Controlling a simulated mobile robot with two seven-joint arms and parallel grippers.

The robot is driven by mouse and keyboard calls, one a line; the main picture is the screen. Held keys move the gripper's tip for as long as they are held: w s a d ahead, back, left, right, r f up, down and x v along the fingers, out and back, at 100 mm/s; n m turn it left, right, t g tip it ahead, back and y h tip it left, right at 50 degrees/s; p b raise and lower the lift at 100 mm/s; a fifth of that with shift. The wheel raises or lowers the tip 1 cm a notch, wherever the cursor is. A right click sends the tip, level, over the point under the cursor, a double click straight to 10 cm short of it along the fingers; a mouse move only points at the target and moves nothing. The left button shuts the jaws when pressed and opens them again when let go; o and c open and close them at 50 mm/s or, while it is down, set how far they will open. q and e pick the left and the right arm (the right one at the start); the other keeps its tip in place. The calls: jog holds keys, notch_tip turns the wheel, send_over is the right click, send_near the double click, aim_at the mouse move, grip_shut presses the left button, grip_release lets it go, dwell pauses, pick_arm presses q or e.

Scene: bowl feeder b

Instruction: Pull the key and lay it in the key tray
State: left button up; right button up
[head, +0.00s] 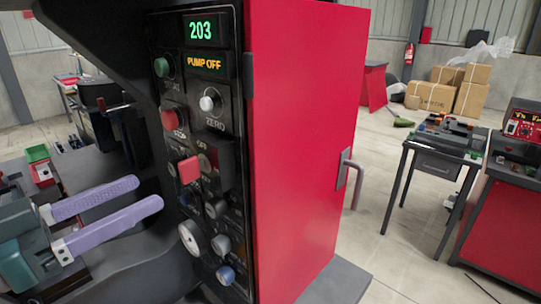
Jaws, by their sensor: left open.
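The black control panel (180,120) faces left on the red cabinet. A red, block-shaped piece (189,170) stands out from it beside the OFF label; it looks like the key's head, though its shaft is not clear. My left gripper (148,194) is to the left of the panel, its two purple fingers pointing toward it. It is open and empty, with a gap between its tips and the red piece. A small green-lined tray (38,153) lies at the far left; I cannot tell if it is the key tray. My right gripper is not in view.
The panel has several knobs and buttons, a display reading 203 and a PUMP OFF sign. The red cabinet door (300,130) has a handle (350,183) sticking out.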

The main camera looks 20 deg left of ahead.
aim_at(180, 174)
pick_arm(q)
jog(key=shift+b+x, duration=0.45)
jog(key=shift+x, duration=3.5)
jog(key=shift+p, duration=0.3)
grip_shut()
jog(key=shift+s+a+r, duration=0.1)
jog(key=shift+p+v, duration=1)
jog(key=shift+v, duration=1.9)
